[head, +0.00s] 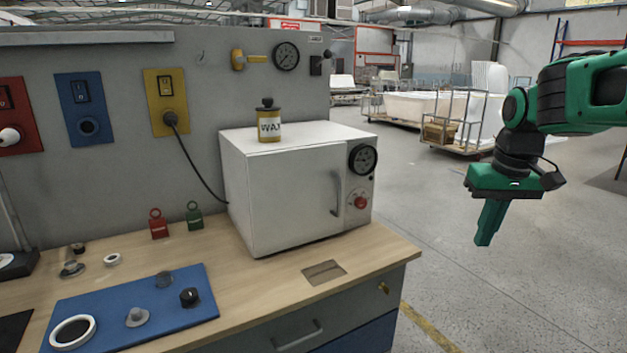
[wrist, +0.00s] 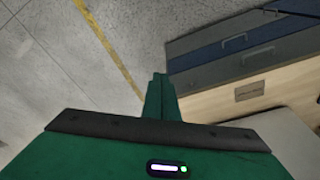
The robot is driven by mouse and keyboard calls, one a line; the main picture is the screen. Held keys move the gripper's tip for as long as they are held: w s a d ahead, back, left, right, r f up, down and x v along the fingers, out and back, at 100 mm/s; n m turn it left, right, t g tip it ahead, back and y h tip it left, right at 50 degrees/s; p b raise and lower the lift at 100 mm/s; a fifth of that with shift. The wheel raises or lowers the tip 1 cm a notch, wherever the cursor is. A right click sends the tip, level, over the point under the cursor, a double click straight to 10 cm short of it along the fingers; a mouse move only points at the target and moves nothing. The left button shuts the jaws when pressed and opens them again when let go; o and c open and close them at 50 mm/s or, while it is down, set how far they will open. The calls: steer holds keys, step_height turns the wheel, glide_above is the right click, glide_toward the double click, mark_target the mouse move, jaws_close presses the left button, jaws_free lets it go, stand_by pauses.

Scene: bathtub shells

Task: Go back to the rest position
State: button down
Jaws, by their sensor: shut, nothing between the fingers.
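My gripper (head: 483,240) is green and points down over open floor, to the right of the workbench in the head view. Its fingers are together with nothing between them. In the wrist view the shut fingers of my gripper (wrist: 159,78) show at the middle, above the concrete floor. The gripper touches nothing.
The wooden workbench (head: 245,272) stands at left and carries a white oven (head: 285,190) with a wax can (head: 269,122) on top. The bench drawers (wrist: 245,45) show in the wrist view.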

steer(key=s+d+f+m, duration=0.2)
steer(key=s+f, duration=0.2)
steer(key=s, duration=0.4)
steer(key=s+d+f+m+g, duration=0.1)
steer(key=s+d+f+m, duration=0.1)
steer(key=s, duration=0.7)
steer(key=s+d+f+m+g, duration=0.1)
steer(key=s+d+f, duration=0.1)
steer(key=s+f, duration=0.3)
steer(key=s, duration=0.3)
steer(key=shift+s+f+m, duration=0.35)
steer(key=shift+s+m, duration=0.05)
steer(key=shift+w+f, duration=0.25)
steer(key=shift+w, duration=0.4)
